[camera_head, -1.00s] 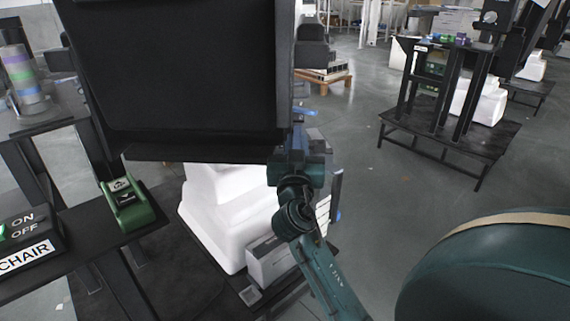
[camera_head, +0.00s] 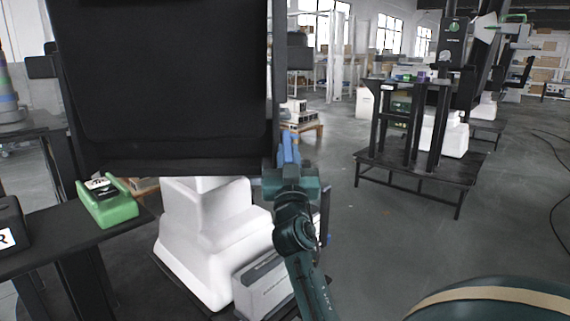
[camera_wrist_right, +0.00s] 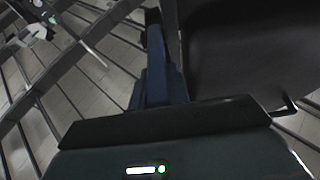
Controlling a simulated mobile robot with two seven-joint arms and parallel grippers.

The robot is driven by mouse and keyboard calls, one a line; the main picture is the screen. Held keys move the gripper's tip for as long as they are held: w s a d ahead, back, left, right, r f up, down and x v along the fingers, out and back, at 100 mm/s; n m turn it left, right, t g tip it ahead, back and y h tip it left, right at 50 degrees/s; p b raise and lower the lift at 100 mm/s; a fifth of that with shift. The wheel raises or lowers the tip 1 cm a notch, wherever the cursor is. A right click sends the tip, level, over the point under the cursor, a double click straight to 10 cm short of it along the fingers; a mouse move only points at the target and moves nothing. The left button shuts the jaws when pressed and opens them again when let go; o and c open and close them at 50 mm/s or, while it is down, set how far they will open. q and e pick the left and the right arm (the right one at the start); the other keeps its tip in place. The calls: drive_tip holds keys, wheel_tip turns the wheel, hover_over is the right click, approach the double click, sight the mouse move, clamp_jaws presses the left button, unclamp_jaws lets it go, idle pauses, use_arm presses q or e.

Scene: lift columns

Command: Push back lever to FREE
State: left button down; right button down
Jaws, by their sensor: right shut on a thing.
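The back lever appears as a narrow blue piece (camera_head: 290,147) at the lower right edge of the large black seat back (camera_head: 170,80) in the head view. In the right wrist view a dark blue bar (camera_wrist_right: 165,65) stands upright just beyond the gripper body, beside a dark panel. My right gripper (camera_head: 289,166) is at this blue piece and shut on it. The fingertips are mostly hidden by the gripper's own body. No FREE marking can be read. My left gripper is not in view.
A white stepped base (camera_head: 205,235) stands below the seat back, with a grey box (camera_head: 262,284) beside it. A green device (camera_head: 107,203) sits on a black shelf at left. A black stand (camera_head: 420,165) is at the right; grey floor lies open between.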

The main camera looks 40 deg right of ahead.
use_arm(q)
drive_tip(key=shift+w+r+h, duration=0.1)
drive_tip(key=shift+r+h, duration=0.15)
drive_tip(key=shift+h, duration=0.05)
use_arm(e)
drive_tip(key=shift+w+d+f, duration=0.1)
drive_tip(key=shift+w+f, duration=0.05)
drive_tip(key=shift+f, duration=0.75)
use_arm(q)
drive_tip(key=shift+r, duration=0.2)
use_arm(e)
drive_tip(key=c, duration=1.6)
unclamp_jaws()
drive_tip(key=shift+d, duration=0.1)
drive_tip(key=shift+o, duration=1.4)
drive_tip(key=shift+r, duration=0.15)
use_arm(q)
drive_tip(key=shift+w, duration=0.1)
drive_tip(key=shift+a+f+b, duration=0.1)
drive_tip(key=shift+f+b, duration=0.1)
drive_tip(key=shift+b, duration=0.1)
